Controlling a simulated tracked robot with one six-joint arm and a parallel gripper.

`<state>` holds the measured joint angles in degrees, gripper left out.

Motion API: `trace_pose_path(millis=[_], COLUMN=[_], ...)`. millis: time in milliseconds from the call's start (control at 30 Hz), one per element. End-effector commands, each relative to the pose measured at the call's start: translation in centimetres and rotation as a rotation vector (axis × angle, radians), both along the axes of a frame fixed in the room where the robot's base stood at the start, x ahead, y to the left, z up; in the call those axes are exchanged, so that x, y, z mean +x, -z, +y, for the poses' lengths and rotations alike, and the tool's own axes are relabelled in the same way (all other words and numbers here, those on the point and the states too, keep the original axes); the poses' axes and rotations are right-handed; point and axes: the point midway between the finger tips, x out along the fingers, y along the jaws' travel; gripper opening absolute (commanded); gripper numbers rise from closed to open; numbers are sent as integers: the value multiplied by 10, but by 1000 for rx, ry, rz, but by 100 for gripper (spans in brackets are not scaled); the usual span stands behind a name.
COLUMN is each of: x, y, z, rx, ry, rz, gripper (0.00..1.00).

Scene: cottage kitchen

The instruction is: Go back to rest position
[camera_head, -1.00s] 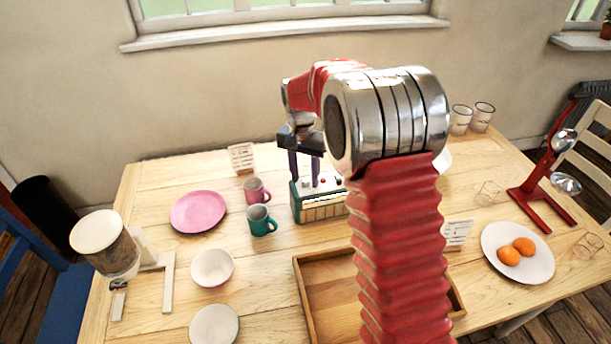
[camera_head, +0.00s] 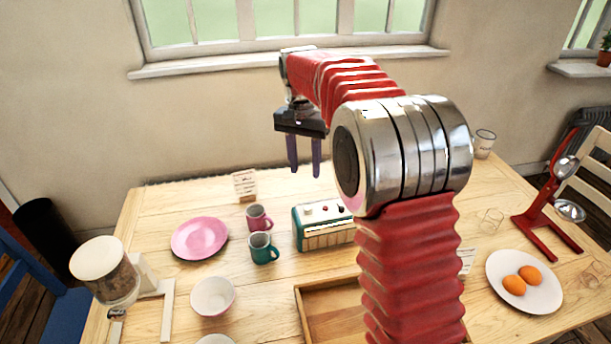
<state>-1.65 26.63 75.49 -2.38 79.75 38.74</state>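My gripper (camera_head: 304,168) hangs above the back middle of the table, fingers pointing down. Its two purple fingers are apart with nothing between them; it is open and empty. It is above and behind a teal and cream radio-like box (camera_head: 322,229), with a clear gap between them. My red arm with its silver joint rises in the right middle of the picture and hides part of the table behind it.
The wooden table (camera_head: 150,215) holds a pink plate (camera_head: 199,238), pink mug (camera_head: 258,217), teal mug (camera_head: 262,248), bowl (camera_head: 212,296), wooden tray (camera_head: 300,300), dispenser (camera_head: 104,270), white plate (camera_head: 538,300) with two oranges (camera_head: 514,284), and red stand (camera_head: 545,205). A window sill (camera_head: 290,62) is behind.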

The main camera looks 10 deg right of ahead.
Motion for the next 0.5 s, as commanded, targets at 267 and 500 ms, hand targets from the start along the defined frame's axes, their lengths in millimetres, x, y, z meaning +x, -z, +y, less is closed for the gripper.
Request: trace_pose_path(millis=[267,500], x=[0,1], y=[-3,-3], z=[0,0], rx=[0,1], ry=[0,-26], rz=[0,-4], gripper=[39,39])
